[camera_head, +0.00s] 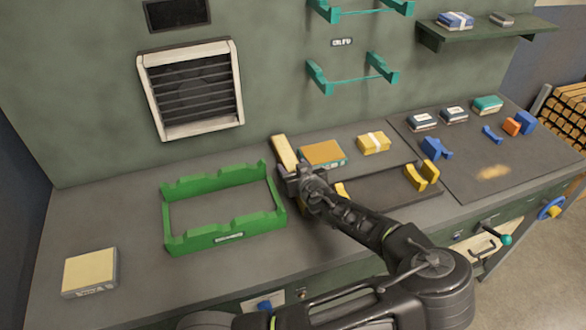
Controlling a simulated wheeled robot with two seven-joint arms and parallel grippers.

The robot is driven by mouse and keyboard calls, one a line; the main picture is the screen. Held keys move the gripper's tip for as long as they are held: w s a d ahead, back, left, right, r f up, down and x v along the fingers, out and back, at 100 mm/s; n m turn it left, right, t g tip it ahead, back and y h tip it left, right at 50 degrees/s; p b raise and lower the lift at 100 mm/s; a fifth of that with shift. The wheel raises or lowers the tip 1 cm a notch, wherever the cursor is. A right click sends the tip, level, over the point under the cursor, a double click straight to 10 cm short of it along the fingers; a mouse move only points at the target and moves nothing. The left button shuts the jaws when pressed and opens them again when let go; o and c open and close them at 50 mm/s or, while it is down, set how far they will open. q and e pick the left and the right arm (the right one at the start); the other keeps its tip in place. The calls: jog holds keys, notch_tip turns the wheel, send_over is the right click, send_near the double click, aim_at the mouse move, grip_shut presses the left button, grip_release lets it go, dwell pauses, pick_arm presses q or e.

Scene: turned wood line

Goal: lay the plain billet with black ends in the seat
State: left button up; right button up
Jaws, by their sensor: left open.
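My left gripper (296,178) is above the bench, just right of the green notched frame (222,238). It is open, and its jaws are small and partly hidden by the wrist. A pale yellow, elongated block (283,150) lies just beyond it. I cannot tell whether this is the plain billet, and no black ends can be made out. A yellow notched support (427,176) stands at the right of a dark tray (399,201); another yellow piece (341,190) shows at its left, partly behind my arm. Which support is the seat is unclear. My right gripper is not in view.
An orange-brown book-like block (323,153) and a yellow banded packet (374,143) lie behind the tray. A cream box (90,272) sits at the front left. Blue supports (436,148) and small boxes are at the right. Bench between cream box and green frame is clear.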

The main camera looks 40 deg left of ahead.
pick_arm(q)
jog(key=shift+c, duration=0.5)
grip_shut()
dwell(0.5)
